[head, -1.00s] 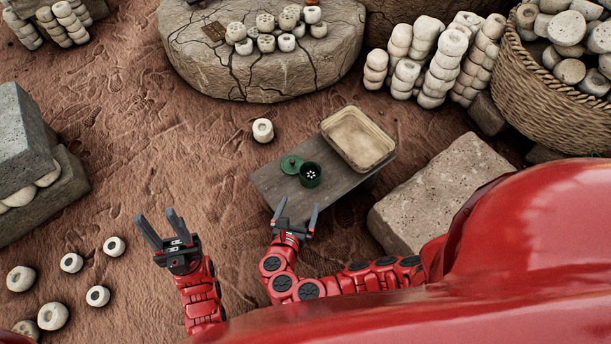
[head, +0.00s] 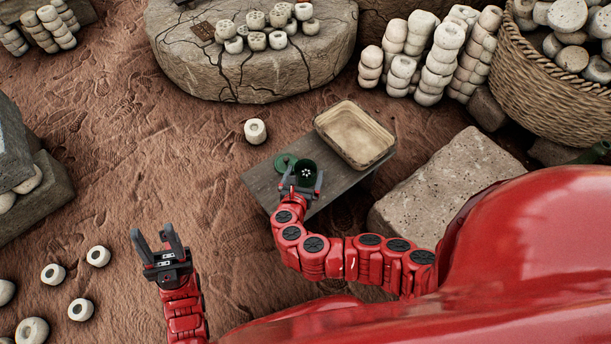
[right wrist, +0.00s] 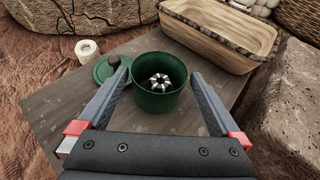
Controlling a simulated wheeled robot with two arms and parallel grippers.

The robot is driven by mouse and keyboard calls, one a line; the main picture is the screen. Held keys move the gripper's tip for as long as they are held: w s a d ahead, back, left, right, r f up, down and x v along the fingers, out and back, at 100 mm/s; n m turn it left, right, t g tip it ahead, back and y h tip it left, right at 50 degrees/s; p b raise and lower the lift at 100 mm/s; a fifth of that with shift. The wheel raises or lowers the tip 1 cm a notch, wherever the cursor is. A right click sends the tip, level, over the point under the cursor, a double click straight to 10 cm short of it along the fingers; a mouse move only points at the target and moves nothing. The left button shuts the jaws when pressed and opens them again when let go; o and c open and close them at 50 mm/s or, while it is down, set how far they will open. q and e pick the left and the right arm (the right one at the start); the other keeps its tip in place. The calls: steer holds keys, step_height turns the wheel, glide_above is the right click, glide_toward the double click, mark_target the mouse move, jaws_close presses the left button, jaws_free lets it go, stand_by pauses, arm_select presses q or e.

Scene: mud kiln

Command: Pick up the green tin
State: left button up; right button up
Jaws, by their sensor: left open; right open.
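The green tin (head: 306,170) stands upright and open on a low grey wooden table (head: 262,182). In the right wrist view the tin (right wrist: 158,101) shows a small metallic, flower-shaped thing inside. Its green lid (head: 285,161) lies on the table to its left, and the lid shows behind the left finger in the right wrist view (right wrist: 103,70). My right gripper (head: 304,178) is open, with its fingers on either side of the tin; gaps show beside it in the wrist view. My left gripper (head: 157,238) is open and empty over the bare ground.
A wooden tray (head: 354,135) sits on the table behind the tin. A pale stone block (head: 445,190) stands right of the table. A small white clay ring (head: 255,131) lies on the ground beyond it.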

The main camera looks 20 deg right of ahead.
mark_target(307, 164)
steer(key=x, duration=0.3)
steer(key=shift+b, duration=0.4)
steer(key=c, duration=1.1)
steer(key=shift+r, duration=0.15)
